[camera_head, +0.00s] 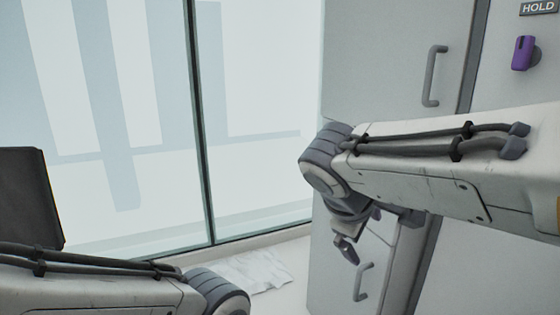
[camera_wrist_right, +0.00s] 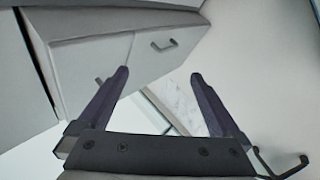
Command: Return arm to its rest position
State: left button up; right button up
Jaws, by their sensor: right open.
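My right arm (camera_head: 440,165) reaches in from the right in the head view, bent downward at its wrist. My right gripper (camera_head: 347,248) hangs below it in front of the grey cabinet. In the right wrist view the right gripper (camera_wrist_right: 158,88) is open, with its two dark fingers spread and nothing between them. My left arm (camera_head: 100,290) lies along the lower left of the head view, and its gripper is out of the picture.
A tall grey cabinet (camera_head: 385,70) with a handle (camera_head: 434,76) stands behind my right arm. A purple device (camera_head: 522,53) hangs under a HOLD sign (camera_head: 538,8). Glass panels (camera_head: 255,120) fill the left, with a marbled pale patch (camera_head: 255,270) on the floor.

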jog(key=s+a+f+m+g+y, duration=0.1)
jog(key=s+a+f+g+y, duration=0.3)
jog(key=s+f, duration=0.5)
jog(key=s+a+f+m+g+y, duration=0.1)
jog(key=s+a+f+g+y, duration=0.1)
jog(key=s+a+f, duration=0.7)
notch_tip(320, 180, up, 26)
jog(key=s+d+p, duration=0.2)
jog(key=d+p, duration=0.1)
jog(key=p, duration=2.1)
jog(key=shift+r+p, duration=0.2)
jog(key=shift+p, duration=0.15)
